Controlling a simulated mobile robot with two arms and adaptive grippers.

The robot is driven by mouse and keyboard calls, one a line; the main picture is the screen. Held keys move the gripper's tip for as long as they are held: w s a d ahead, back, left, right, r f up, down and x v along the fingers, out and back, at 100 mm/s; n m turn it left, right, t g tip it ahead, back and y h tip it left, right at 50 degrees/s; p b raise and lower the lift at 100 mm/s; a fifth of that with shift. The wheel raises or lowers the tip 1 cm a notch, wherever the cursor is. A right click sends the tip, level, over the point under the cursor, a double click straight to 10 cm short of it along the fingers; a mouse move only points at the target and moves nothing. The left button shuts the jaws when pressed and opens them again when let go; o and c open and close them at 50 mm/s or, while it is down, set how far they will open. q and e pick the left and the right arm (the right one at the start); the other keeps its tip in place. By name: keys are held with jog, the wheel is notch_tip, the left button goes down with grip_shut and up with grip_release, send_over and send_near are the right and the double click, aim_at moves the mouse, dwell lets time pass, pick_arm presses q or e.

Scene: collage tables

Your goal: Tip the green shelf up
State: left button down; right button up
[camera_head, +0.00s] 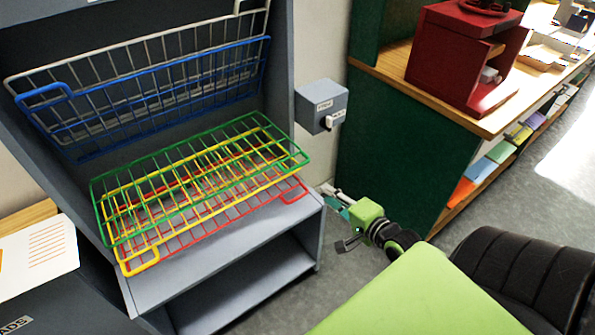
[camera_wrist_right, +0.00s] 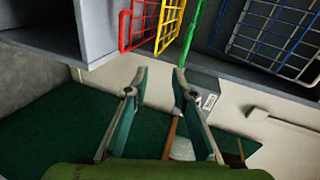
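The green shelf (camera_head: 205,165) is a wire rack lying roughly flat in the grey cabinet, above the yellow shelf (camera_head: 143,268) and the red shelf (camera_head: 225,222). Its edge also shows in the right wrist view (camera_wrist_right: 194,32). The blue shelf (camera_head: 150,95) and a white shelf (camera_head: 130,50) stand tipped up against the cabinet back. My right gripper (camera_head: 332,210) is right of the cabinet's front corner, apart from the racks. In the right wrist view my right gripper (camera_wrist_right: 160,75) is open and empty, with the green edge beyond its fingertips. My left gripper is not in view.
A grey box (camera_head: 321,105) with a label juts from the wall right of the cabinet. A green counter (camera_head: 400,140) with a wooden top and a red machine (camera_head: 465,55) stand farther right. Grey floor (camera_head: 375,270) shows between cabinet and counter.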

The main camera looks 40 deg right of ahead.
aim_at(298, 165)
jog(key=shift+m+t+y, duration=0.3)
jog(key=shift+m+t, duration=0.1)
jog(key=w, duration=0.9)
jog(key=w+r, duration=0.1)
jog(key=w, duration=0.4)
jog(key=shift+w+a, duration=0.2)
jog(key=shift+a, duration=0.2)
jog(key=shift+c, duration=0.3)
grip_shut()
